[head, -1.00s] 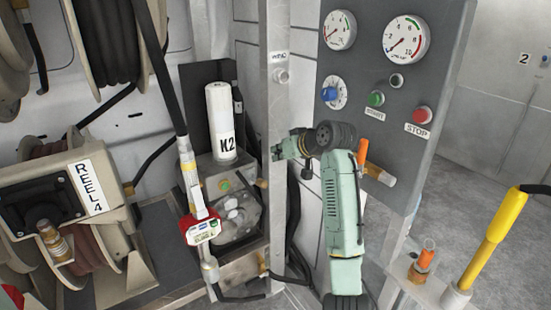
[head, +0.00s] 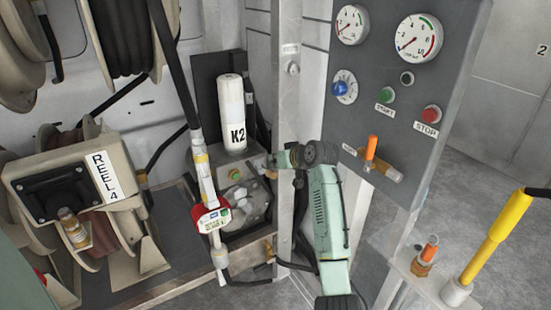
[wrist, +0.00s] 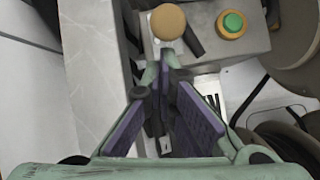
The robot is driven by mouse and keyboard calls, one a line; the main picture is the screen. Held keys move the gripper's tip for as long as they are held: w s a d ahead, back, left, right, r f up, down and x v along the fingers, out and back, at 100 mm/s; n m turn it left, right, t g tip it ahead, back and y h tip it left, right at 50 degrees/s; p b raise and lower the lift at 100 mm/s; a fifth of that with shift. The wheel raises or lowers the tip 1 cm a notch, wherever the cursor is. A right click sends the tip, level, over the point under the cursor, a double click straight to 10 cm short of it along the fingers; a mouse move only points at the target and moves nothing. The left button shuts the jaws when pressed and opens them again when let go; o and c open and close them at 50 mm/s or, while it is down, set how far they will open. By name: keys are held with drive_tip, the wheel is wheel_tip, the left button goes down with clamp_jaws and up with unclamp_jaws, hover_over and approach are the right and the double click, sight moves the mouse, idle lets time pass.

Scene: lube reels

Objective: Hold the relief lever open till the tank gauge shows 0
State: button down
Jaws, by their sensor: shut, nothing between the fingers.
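The relief lever, an orange handle (head: 371,147) on a brass valve (head: 385,171), stands upright low on the grey panel (head: 447,95) in the head view. Two round gauges, a left one (head: 351,24) and a right one (head: 418,37), sit at the panel's top. Both needles point to the lower left, near the low end; their labels are too small to tell which is the tank gauge. My gripper (wrist: 160,75) is shut and empty. In the head view it is left of the lever, apart from it, pointing left near the K2 unit; its fingertips are unclear there.
A tan knob (wrist: 167,22) and a green button (wrist: 233,23) are ahead of the fingers. A metal post (head: 290,110) stands beside my arm. A yellow handle (head: 497,235) stands at the right. The white K2 cylinder (head: 232,115) and hose reels are left.

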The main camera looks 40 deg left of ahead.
drive_tip(key=shift+d+f+y+b, duration=0.2)
drive_tip(key=shift+f+y+b, duration=0.15)
drive_tip(key=shift+b, duration=0.45)
drive_tip(key=shift+s+d+f+t+y+b, duration=0.2)
drive_tip(key=shift+t+y+b, duration=0.15)
drive_tip(key=shift+b, duration=0.35)
drive_tip(key=f+y+b, duration=0.1)
drive_tip(key=b, duration=0.4)
drive_tip(key=d+f+t+y+b, duration=0.1)
drive_tip(key=f+y+b, duration=0.1)
drive_tip(key=b, duration=0.3)
drive_tip(key=d+f+t+y+b, duration=0.1)
drive_tip(key=y+b, duration=0.1)
drive_tip(key=b, duration=0.3)
drive_tip(key=shift+s+f, duration=0.2)
drive_tip(key=shift+s, duration=0.2)
